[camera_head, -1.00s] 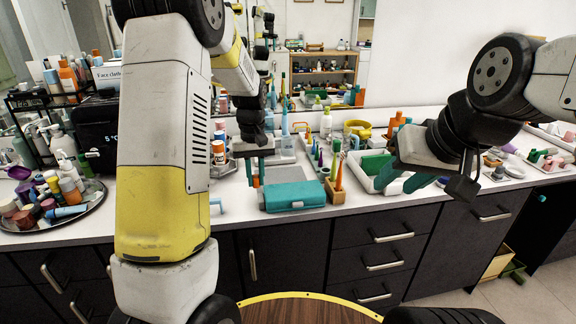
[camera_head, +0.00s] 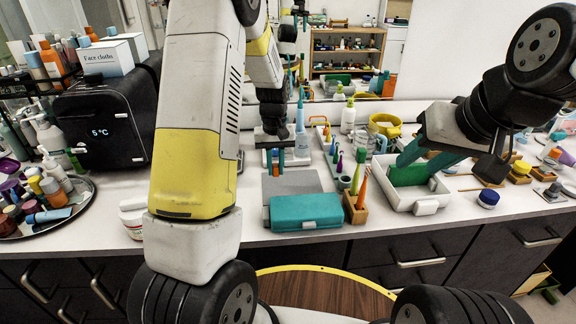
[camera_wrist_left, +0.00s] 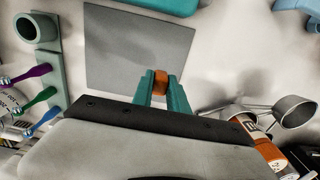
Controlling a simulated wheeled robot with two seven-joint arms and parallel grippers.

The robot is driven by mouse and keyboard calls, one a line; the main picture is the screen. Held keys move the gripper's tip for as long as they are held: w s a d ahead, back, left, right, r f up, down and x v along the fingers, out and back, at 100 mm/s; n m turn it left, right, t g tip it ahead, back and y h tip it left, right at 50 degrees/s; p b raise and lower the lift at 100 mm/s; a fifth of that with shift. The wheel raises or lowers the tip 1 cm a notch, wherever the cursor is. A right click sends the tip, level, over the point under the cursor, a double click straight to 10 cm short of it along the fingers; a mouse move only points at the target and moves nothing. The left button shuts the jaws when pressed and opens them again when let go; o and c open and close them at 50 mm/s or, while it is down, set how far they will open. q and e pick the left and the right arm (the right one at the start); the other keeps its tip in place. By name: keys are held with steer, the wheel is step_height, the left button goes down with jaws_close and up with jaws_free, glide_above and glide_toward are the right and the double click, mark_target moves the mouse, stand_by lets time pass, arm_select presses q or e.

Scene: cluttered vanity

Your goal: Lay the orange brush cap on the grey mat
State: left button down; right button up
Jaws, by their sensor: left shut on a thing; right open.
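The orange brush cap (camera_wrist_left: 161,82) is between the teal fingers of my left gripper (camera_wrist_left: 161,92) in the left wrist view. My left gripper (camera_head: 275,162) hangs at the back of the grey mat (camera_head: 289,184) in the head view; the cap is hard to make out there. In the wrist view the cap overlaps the edge of the grey mat (camera_wrist_left: 130,48), whose visible surface is bare. I cannot tell the cap's height above the counter. My right gripper (camera_head: 425,158) is open above the white tray with the green block.
A teal case (camera_head: 306,211) lies in front of the mat, with a wooden holder (camera_head: 355,208) to its right. The white tray (camera_head: 428,200) stands further right. A rack with colourful brushes (camera_head: 338,160) is beside the mat; a black box (camera_head: 105,115) stands left.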

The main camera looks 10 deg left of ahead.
mark_target(276, 187)
arm_select(q)
steer(key=shift+f, duration=2.3)
steer(key=shift+f, duration=0.15)
steer(key=c, duration=1.3)
jaws_free()
step_height(276, 187, up, 12)
steer(key=shift+r, duration=0.2)
steer(key=s+r+m+t, duration=0.1)
steer(key=s+r+t, duration=0.1)
steer(key=s+r, duration=0.3)
steer(key=s+d+r+m+t+h, duration=0.1)
steer(key=s+r, duration=0.4)
steer(key=s, duration=0.6)
steer(key=s+d+r+m+t+h, duration=0.1)
steer(key=s+r+t, duration=0.2)
steer(key=s+r, duration=0.2)
steer(key=s, duration=0.3)
steer(key=shift+s+d+r+m, duration=0.15)
steer(key=shift+s+d+m, duration=0.05)
steer(key=shift+m, duration=0.2)
